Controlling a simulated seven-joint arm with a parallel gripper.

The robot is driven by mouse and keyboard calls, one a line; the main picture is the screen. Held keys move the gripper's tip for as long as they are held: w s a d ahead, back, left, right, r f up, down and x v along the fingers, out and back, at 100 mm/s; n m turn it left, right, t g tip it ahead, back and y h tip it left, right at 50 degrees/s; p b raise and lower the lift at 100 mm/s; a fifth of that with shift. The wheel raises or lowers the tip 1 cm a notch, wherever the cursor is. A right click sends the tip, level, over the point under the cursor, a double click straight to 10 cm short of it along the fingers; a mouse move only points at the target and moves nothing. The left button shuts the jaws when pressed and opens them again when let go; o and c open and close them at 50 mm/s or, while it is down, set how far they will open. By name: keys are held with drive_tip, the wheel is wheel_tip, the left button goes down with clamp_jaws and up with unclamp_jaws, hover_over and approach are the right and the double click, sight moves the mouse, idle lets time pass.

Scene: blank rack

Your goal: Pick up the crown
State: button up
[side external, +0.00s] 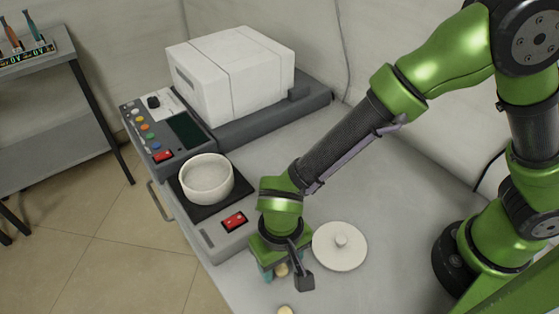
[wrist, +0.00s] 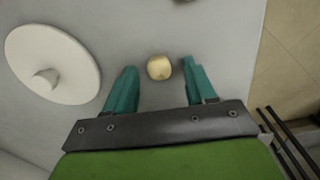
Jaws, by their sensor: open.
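A small, rounded, gold-cream crown (wrist: 159,67) lies on the grey table top in the wrist view. It is between the tips of my two teal fingers, with a gap on each side. My gripper (wrist: 158,84) is open and empty, pointing down over it. How high my fingertips are above the table is hard to tell.
A white round lid with a knob (side external: 340,246) lies right of my gripper. A white bowl (side external: 206,180) sits on a dark pad of a machine with a red switch (side external: 234,221). A white box-shaped unit (side external: 231,75) stands behind. The table's right side is clear.

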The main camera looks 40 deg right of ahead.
clamp_jaws()
drive_tip(key=shift+r, duration=0.1)
idle(0.3)
